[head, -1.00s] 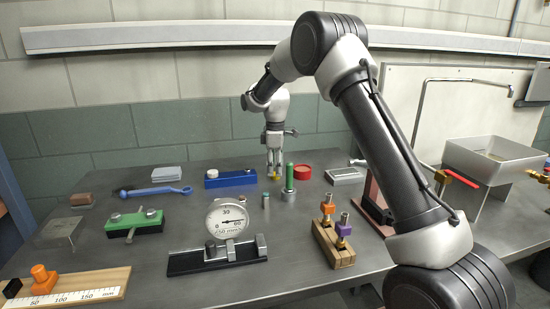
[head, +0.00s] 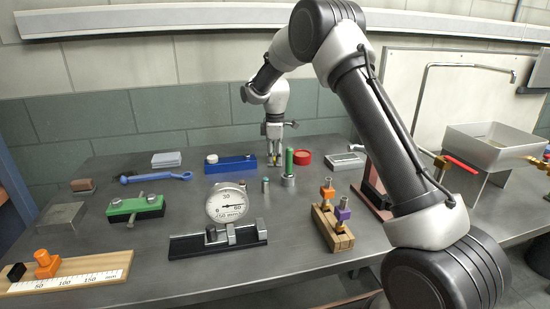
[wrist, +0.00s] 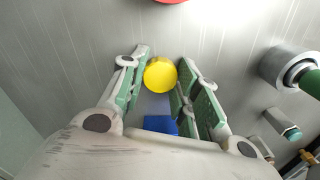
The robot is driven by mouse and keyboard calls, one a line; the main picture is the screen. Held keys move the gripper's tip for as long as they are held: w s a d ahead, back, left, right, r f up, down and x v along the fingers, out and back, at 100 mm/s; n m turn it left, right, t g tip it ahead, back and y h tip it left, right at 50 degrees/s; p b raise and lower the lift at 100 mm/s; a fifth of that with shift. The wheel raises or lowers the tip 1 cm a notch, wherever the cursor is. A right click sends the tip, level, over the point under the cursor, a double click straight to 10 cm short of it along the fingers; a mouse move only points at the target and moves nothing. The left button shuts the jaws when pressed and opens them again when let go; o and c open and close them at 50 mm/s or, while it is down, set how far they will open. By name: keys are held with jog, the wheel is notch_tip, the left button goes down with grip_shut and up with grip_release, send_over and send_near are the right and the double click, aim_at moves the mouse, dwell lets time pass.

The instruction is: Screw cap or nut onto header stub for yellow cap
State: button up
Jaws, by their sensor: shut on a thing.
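A round yellow cap (wrist: 160,74) sits between the fingertips of my gripper (wrist: 158,82) in the wrist view, which is shut on it. In the head view my gripper (head: 274,159) points down at the back of the table, just right of the blue block (head: 231,165). The cap is mostly hidden there. A blue shape (wrist: 160,124) shows between the fingers in the wrist view, below the cap in the picture. I cannot make out a header stub under the cap.
A green rod in a grey collar (head: 288,180) stands close to my gripper's right, with a red round part (head: 303,157) behind it. A dial gauge (head: 227,203), a green block (head: 136,208) and a wooden block with valves (head: 333,230) stand further forward.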

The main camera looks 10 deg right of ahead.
jog(key=shift+r, duration=3)
